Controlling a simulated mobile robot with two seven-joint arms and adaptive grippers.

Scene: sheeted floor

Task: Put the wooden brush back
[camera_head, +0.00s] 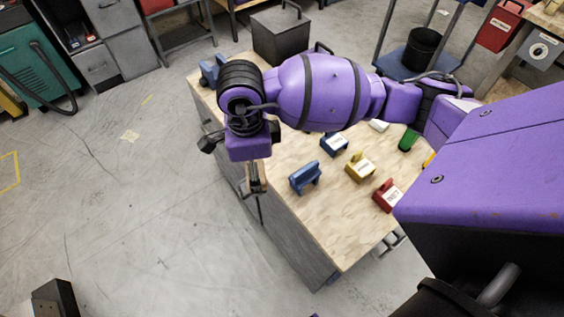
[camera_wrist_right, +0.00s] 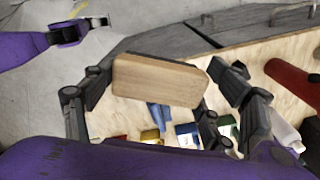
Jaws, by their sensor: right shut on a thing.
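The wooden brush, a pale wood block (camera_wrist_right: 158,82), fills the middle of the right wrist view. My right gripper (camera_wrist_right: 155,100) is shut on it, with dark fingers at both ends of the block. In the head view my right arm comes in from the right, and its gripper (camera_head: 256,186) points down by the left edge of the wooden table (camera_head: 340,235). The brush is hard to make out there. Which holder belongs to the brush I cannot tell. My left gripper does not show clearly in either view.
On the table stand blue holders (camera_head: 305,178), (camera_head: 333,145), a yellow holder (camera_head: 359,166), a red holder (camera_head: 387,196) and a green cup (camera_head: 408,140). A red cylinder (camera_wrist_right: 290,80) and white bottle (camera_wrist_right: 285,130) show in the wrist view. The table's front corner is bare.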

